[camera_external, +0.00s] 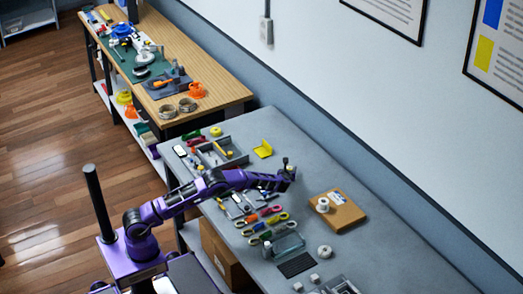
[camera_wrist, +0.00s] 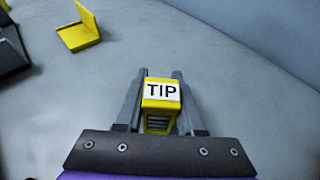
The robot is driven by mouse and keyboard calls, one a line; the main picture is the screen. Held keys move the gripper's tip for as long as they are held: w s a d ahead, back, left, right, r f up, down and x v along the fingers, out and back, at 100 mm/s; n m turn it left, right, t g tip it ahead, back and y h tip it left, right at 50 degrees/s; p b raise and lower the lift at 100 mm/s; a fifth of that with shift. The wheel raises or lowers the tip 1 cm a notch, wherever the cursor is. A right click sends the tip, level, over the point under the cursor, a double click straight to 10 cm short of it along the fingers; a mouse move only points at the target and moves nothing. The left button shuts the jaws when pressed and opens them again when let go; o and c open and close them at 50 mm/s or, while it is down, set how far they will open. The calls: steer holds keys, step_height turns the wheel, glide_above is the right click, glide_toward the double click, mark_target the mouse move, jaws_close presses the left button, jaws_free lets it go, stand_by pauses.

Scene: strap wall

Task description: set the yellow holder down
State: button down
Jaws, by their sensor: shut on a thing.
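The yellow holder (camera_wrist: 161,100) is a small yellow block with a white label reading "TIP" and dark slots on its lower face. My gripper (camera_wrist: 161,92) is shut on it, with one grey finger on each side. In the external view my gripper (camera_external: 286,174) is over the grey workbench (camera_external: 385,249), right of the L-shaped yellow piece. The holder cannot be made out clearly there. I cannot tell whether its underside touches the bench top.
An L-shaped yellow piece (camera_external: 263,149) stands nearby; it also shows in the wrist view (camera_wrist: 80,30). A grey tray (camera_external: 222,153), several hand tools and a brown board (camera_external: 338,212) with a white spool lie around. The bench right of my gripper looks clear toward the wall.

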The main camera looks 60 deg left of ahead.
steer(key=c, duration=0.5)
jaws_free()
steer(key=shift+s+d+r, duration=0.1)
steer(key=shift+d+r, duration=0.05)
steer(key=shift+r, duration=0.05)
steer(key=p+v, duration=0.1)
steer(key=v, duration=1)
steer(key=shift+s+d+r, duration=0.2)
steer(key=shift+s, duration=0.05)
